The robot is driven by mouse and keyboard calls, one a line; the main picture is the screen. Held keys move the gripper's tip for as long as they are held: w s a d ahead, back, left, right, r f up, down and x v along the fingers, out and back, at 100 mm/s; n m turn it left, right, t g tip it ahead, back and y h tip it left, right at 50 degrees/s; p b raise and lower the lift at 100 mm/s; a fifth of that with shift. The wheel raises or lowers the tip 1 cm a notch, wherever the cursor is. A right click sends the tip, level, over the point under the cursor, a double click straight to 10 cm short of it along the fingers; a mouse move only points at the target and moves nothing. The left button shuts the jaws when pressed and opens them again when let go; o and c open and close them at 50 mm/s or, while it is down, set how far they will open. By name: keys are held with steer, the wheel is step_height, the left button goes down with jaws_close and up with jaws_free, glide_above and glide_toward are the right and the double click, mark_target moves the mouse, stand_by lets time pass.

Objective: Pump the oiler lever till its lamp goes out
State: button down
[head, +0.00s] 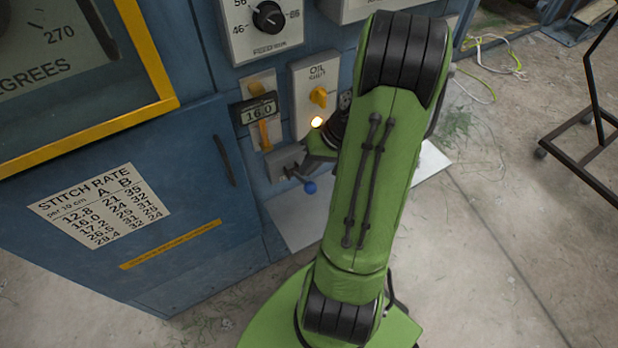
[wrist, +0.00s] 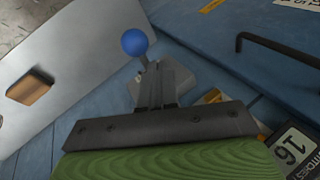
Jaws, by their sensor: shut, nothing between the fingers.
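The oiler's grey body (head: 287,162) is on the front of the blue machine, low under the small panels. Its lever ends in a blue knob (head: 310,187), which also shows in the wrist view (wrist: 134,42). In the head view my arm hides most of the gripper.
A dark handle (head: 223,160) sticks out from the cabinet, also in the wrist view (wrist: 278,48). A pale plate (head: 292,222) lies below the oiler. A cart frame stands far right.

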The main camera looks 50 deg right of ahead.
steer(key=r+p, duration=0.1)
steer(key=w+r+p, duration=0.1)
steer(key=r+p, duration=0.1)
steer(key=w+r+p, duration=0.1)
steer(key=shift+d+r, duration=0.25)
steer(key=shift+d, duration=0.05)
stand_by(0.5)
steer(key=shift+r, duration=0.1)
stand_by(0.4)
